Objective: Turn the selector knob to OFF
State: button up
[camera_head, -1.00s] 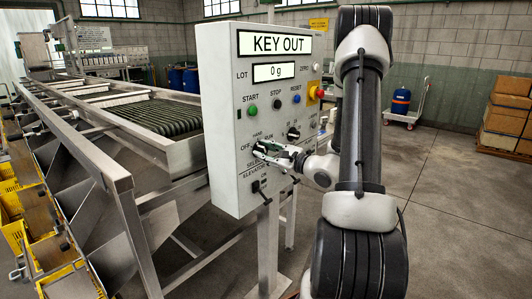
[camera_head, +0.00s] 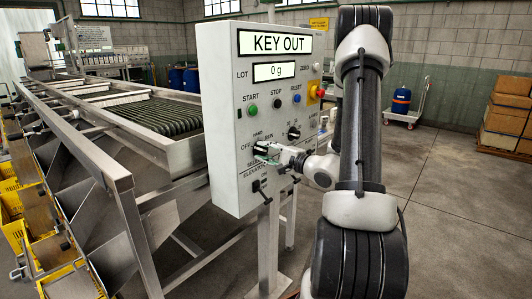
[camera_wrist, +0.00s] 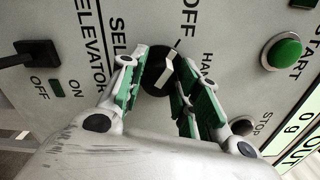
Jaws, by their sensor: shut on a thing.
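The selector knob (camera_wrist: 157,72) is black with a white line on its face. It is on the white control panel (camera_head: 225,80). In the wrist view the line on the knob leans up toward the printed OFF label (camera_wrist: 188,18), with the HAND label (camera_wrist: 208,66) to the right. My gripper (camera_wrist: 160,67) has one green-padded finger on each side of the knob and is shut on it.
The green START button (camera_wrist: 284,52) and the STOP button (camera_wrist: 242,126) are near my right finger in the wrist view. The black ELEVATOR lever (camera_wrist: 36,54) is to the left. The panel display (camera_head: 275,43) reads KEY OUT. The roller sizer (camera_head: 130,115) stands left of the panel.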

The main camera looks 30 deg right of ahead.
jog(key=shift+f, duration=0.15)
dwell(0.3)
jog(key=o, duration=1)
jog(key=v, duration=1.2)
